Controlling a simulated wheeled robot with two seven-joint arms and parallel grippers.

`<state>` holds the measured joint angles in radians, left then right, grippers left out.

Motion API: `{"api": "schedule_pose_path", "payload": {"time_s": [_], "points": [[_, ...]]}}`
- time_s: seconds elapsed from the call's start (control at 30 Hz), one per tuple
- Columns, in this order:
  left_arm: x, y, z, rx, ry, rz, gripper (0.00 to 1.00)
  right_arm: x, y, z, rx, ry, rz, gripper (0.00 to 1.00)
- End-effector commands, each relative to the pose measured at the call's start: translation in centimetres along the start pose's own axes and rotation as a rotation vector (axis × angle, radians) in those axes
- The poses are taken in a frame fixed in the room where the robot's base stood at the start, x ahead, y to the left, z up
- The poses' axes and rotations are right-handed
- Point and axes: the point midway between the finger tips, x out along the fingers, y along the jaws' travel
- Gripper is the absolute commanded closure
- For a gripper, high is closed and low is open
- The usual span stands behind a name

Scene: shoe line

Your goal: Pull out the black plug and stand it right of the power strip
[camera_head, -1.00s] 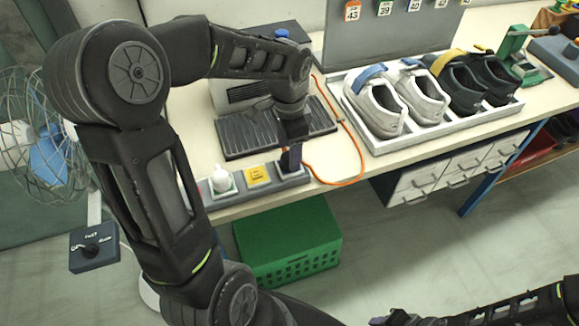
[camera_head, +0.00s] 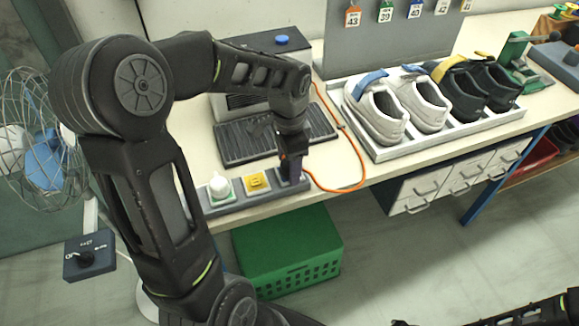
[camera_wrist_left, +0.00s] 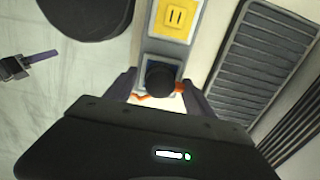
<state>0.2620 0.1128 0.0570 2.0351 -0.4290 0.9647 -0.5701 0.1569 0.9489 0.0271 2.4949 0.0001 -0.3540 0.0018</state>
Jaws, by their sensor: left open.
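The grey power strip (camera_head: 235,203) lies along the front edge of the bench. It carries a white plug (camera_head: 220,185) at left and a yellow piece (camera_head: 257,181) in the middle, also in the left wrist view (camera_wrist_left: 173,17). The black plug (camera_wrist_left: 160,80) shows as a round dark top at the strip's right end; my gripper hides it in the head view. My left gripper (camera_head: 292,177) is open, with one finger on each side of the black plug. Contact cannot be told. A dark piece with a purple finger, apparently my right gripper (camera_wrist_left: 40,60), shows at the wrist view's left.
An orange cable (camera_head: 360,172) loops right of the strip. A ribbed black mat (camera_head: 245,145) lies behind it, and a shoe tray (camera_head: 450,137) stands further right. Bare bench shows just right of the strip. A green crate (camera_head: 288,250) stands below on the floor.

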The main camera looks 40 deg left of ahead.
Motion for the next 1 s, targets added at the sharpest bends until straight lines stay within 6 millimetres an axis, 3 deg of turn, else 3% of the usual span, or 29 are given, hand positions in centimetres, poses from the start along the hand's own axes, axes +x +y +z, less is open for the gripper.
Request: {"api": "schedule_pose_path", "payload": {"time_s": [0.6,1.0], "points": [[0.01,0.01,0.00,0.000,0.000,0.000,0.37,-0.04,-0.02,0.00,0.000,0.000,0.000,0.64],[0.01,0.01,-0.01,0.000,0.000,0.000,0.70,-0.04,-0.02,0.00,0.000,0.000,0.000,0.64]]}}
